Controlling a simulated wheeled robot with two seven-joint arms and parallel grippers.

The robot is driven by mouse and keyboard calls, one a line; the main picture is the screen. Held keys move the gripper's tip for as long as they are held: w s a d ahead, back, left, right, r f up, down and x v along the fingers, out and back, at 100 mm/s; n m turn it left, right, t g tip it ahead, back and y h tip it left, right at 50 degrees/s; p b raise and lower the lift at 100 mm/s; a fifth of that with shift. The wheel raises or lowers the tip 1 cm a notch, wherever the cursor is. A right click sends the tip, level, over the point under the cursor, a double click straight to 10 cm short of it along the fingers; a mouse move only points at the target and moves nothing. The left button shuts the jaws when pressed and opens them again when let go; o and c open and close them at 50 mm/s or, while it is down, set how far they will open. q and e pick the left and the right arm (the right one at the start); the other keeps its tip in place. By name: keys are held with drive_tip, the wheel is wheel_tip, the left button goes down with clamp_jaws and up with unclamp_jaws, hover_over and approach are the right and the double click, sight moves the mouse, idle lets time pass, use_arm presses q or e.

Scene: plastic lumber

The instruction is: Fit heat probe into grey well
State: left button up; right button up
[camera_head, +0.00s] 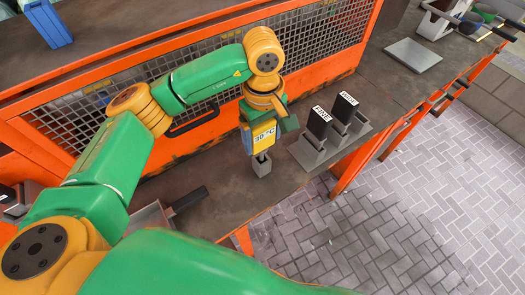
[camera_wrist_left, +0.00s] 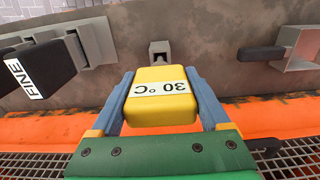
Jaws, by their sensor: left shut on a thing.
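My left gripper (camera_head: 262,139) points down over the workbench. Its blue fingers are shut on the yellow heat probe (camera_wrist_left: 163,102), whose white label reads 30 °C; the probe also shows in the head view (camera_head: 264,136). The small grey well (camera_head: 261,167) stands on the bench just below the probe in the head view. In the wrist view the well (camera_wrist_left: 160,53) shows beyond the probe's end, nearly in line with it. The probe's lower tip is hidden, so I cannot tell whether it touches the well. My right gripper is not in view.
Right of the well, a grey rack (camera_head: 332,148) holds black-handled pieces, one labelled FINE (camera_head: 319,122). A grey tray with a black handle (camera_head: 188,199) lies to the left. An orange-framed mesh panel (camera_head: 205,65) runs behind. A flat grey plate (camera_head: 413,55) lies farther right.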

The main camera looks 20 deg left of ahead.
sight(263, 149)
use_arm(q)
wheel_tip(263, 149, down, 4)
drive_tip(key=shift+f+p, duration=0.15)
drive_tip(key=shift+p, duration=0.3)
drive_tip(key=shift+f, duration=0.15)
